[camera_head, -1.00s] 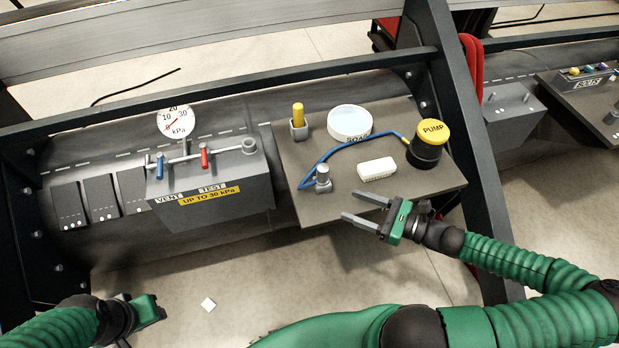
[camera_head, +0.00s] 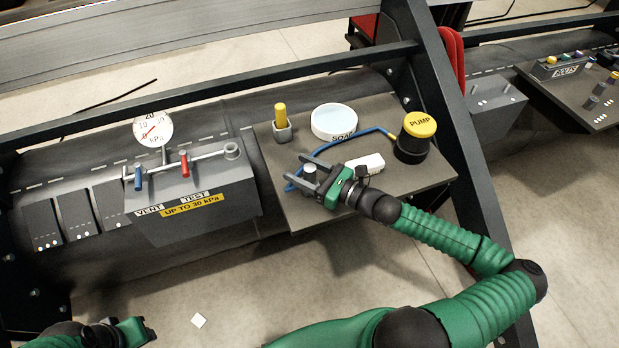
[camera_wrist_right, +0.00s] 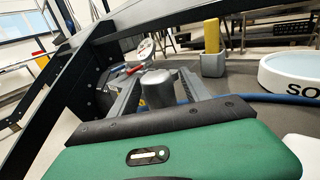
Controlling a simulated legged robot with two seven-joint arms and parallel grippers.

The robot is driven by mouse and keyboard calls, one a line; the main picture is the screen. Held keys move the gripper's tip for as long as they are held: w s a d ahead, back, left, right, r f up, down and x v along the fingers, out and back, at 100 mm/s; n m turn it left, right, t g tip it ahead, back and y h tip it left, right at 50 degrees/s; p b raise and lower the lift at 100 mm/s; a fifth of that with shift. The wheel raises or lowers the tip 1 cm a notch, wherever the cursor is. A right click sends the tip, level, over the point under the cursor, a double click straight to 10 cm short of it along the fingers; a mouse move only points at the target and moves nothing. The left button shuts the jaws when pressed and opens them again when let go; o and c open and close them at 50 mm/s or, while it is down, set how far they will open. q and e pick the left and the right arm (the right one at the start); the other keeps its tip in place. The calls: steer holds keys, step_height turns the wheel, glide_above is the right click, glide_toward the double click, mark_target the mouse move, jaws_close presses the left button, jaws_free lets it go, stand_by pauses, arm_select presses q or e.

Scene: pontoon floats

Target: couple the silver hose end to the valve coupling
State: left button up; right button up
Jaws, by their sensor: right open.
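The silver hose end (camera_head: 310,170) stands on the grey board, at the end of the blue hose (camera_head: 342,144). My right gripper (camera_head: 299,172) is open, its fingers on either side of the hose end. In the right wrist view the silver hose end (camera_wrist_right: 158,88) shows between the two fingers; I cannot tell whether they touch it. The valve coupling (camera_head: 232,150) is the round grey fitting at the right end of the valve pipe, empty, left of the board. My left gripper (camera_head: 138,328) is low at the left, its fingers not clearly visible.
The board (camera_head: 300,220) also carries a yellow-handled item in a grey holder (camera_head: 281,122), a soap dish (camera_head: 334,121), a white block (camera_head: 366,162) and the yellow-topped pump (camera_head: 416,138). Blue (camera_head: 138,178) and red (camera_head: 185,165) valve handles stand left of the coupling, below a gauge (camera_head: 152,130).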

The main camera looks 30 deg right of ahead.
steer(key=shift+w, duration=0.4)
steer(key=shift+a, duration=0.1)
jaws_close()
steer(key=shift+r, duration=0.1)
